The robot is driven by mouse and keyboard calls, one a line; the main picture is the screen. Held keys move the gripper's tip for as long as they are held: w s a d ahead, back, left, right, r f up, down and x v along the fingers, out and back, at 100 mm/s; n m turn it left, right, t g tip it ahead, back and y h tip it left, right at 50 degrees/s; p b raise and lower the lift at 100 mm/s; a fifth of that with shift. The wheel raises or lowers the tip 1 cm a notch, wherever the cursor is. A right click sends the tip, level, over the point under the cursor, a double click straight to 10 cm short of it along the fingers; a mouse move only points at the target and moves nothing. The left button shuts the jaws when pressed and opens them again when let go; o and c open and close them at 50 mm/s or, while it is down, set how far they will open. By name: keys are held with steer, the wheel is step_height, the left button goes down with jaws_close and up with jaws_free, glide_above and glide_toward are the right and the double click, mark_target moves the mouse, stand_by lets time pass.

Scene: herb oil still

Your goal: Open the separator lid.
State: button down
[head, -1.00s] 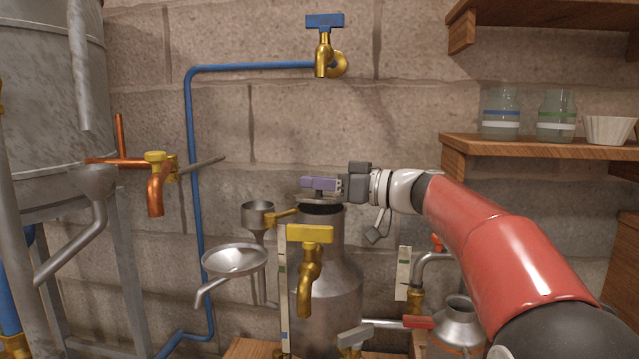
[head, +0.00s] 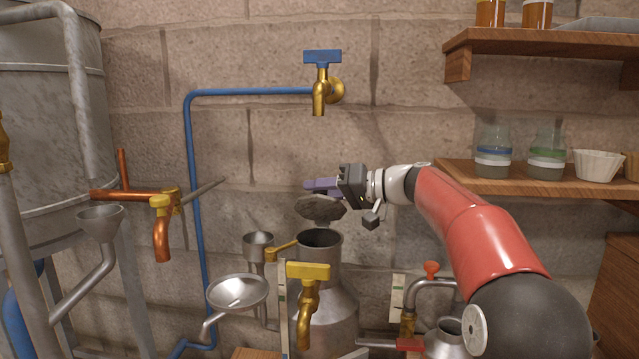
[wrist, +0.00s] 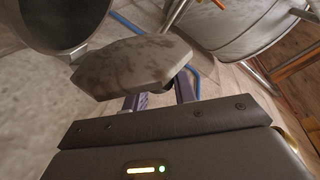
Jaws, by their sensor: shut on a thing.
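The separator (head: 338,307) is a metal can with a round neck, standing low in the middle of the head view. Its mouth is uncovered and dark inside. The lid (head: 320,208), a dull grey disc, is tilted above and apart from the mouth. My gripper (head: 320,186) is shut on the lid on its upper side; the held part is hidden. In the wrist view the lid (wrist: 130,68) spans the space in front of the fingers (wrist: 160,99), and the separator's neck (wrist: 70,18) shows at the upper left.
A yellow-handled brass tap (head: 309,290) stands in front of the separator. A small funnel (head: 258,242) and a wide funnel (head: 237,291) are left of it. A blue-handled tap (head: 323,75) is on the wall above. Shelves with jars (head: 492,150) are at the right.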

steer(key=shift+w+d+r+p, duration=0.15)
steer(key=shift+w+r+p, duration=0.1)
steer(key=shift+w, duration=0.15)
steer(key=shift+w+d+r+p, duration=0.1)
steer(key=shift+w+p, duration=0.15)
steer(key=shift+w, duration=0.15)
steer(key=shift+w+d+f+m+g+h+p, duration=0.1)
steer(key=shift+w+m+g+p, duration=0.15)
steer(key=shift+w+m, duration=0.35)
steer(key=shift+w+d+f+m+g+h+p, duration=0.15)
steer(key=shift+w+m+p, duration=0.15)
steer(key=shift+w+m, duration=0.25)
steer(key=shift+w+d+f+m+g+h+p, duration=0.1)
steer(key=shift+w+m+g+p, duration=0.15)
steer(key=shift+w+m, duration=0.35)
steer(key=shift+f, duration=0.1)
steer(key=shift+s, duration=0.1)
steer(key=c, duration=1.2)
jaws_free()
steer(key=shift+o, duration=0.2)
steer(key=shift+a, duration=0.1)
